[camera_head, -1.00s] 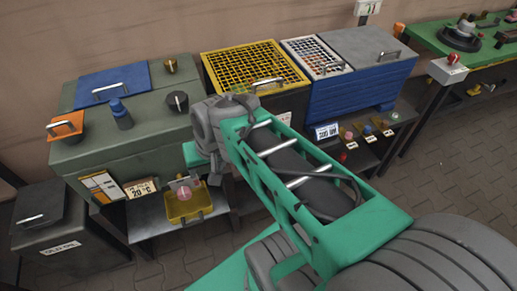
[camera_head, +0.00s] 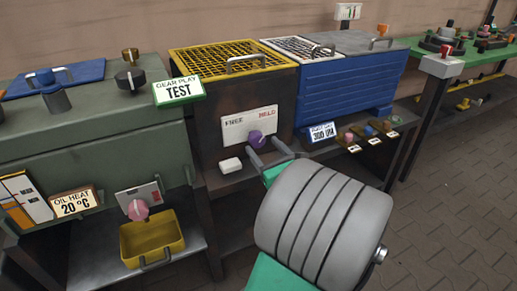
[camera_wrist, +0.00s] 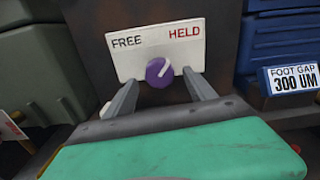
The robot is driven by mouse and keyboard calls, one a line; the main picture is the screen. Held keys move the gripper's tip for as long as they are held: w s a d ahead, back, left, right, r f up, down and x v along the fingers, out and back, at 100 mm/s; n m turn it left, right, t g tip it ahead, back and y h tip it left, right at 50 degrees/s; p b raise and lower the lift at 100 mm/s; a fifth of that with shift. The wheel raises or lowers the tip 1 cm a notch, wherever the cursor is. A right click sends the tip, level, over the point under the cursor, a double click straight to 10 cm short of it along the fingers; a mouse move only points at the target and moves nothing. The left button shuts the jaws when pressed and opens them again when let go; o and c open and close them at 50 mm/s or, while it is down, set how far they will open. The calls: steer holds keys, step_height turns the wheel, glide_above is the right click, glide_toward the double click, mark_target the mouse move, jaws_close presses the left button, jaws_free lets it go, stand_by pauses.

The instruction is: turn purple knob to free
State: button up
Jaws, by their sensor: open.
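The purple knob (camera_head: 257,140) sits on a white plate (camera_head: 236,124) marked FREE on the left and HELD on the right, on the front of the dark box under the yellow grid. In the wrist view the knob (camera_wrist: 159,72) carries a pale line that points up and to the right, toward HELD. My gripper (camera_head: 267,148) is open in front of the plate. In the wrist view its two fingers (camera_wrist: 160,86) stand apart, one on each side of the knob's lower part. I cannot tell whether they touch it.
A white button block (camera_head: 230,165) is just left below the knob. A pink knob (camera_head: 138,210) sits above a yellow tray (camera_head: 130,243) at left. A blue box (camera_head: 345,90) and small coloured knobs (camera_head: 370,131) are at right.

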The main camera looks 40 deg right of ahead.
mark_target(259, 142)
steer(key=x, duration=0.4)
steer(key=shift+b, duration=0.3)
steer(key=c, duration=1.4)
